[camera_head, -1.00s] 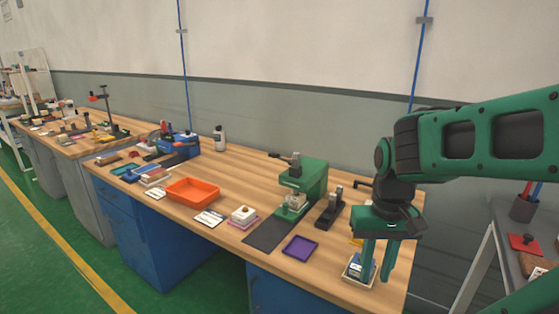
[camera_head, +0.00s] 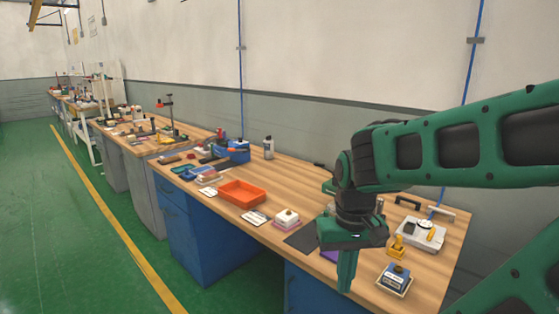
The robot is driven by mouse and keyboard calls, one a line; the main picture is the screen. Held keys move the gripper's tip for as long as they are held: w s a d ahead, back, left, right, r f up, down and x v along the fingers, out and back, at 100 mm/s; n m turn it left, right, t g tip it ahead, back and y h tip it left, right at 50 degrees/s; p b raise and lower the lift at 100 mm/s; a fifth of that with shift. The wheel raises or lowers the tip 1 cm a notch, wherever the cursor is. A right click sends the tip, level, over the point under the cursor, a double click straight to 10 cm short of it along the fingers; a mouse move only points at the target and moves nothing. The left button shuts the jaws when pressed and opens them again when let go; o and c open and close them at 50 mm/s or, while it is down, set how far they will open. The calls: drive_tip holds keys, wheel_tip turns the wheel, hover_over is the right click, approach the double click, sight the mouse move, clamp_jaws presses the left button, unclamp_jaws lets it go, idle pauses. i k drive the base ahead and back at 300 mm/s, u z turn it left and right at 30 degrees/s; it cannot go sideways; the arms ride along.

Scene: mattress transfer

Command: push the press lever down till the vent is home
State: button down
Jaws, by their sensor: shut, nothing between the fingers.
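The green press (camera_head: 327,187) is mostly hidden behind my arm and gripper. Only a green edge of it shows. A small dark piece (camera_head: 318,165) to its upper left looks like the tip of its lever. The vent and the press's working area are hidden. My gripper (camera_head: 346,276) hangs in front of the press with its fingers pointing down, shut and empty. Whether it touches anything cannot be told from this view.
A dark mat (camera_head: 300,238) and a purple tray (camera_head: 329,255) lie by my gripper. An orange bin (camera_head: 243,195) and a white block on a pink base (camera_head: 287,219) stand left. A blue box on a tray (camera_head: 396,279) and a white unit (camera_head: 420,232) are right.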

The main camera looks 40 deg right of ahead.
sight(319, 165)
drive_tip(key=u, duration=1.05)
drive_tip(key=i, duration=2.8)
drive_tip(key=z, duration=3.5)
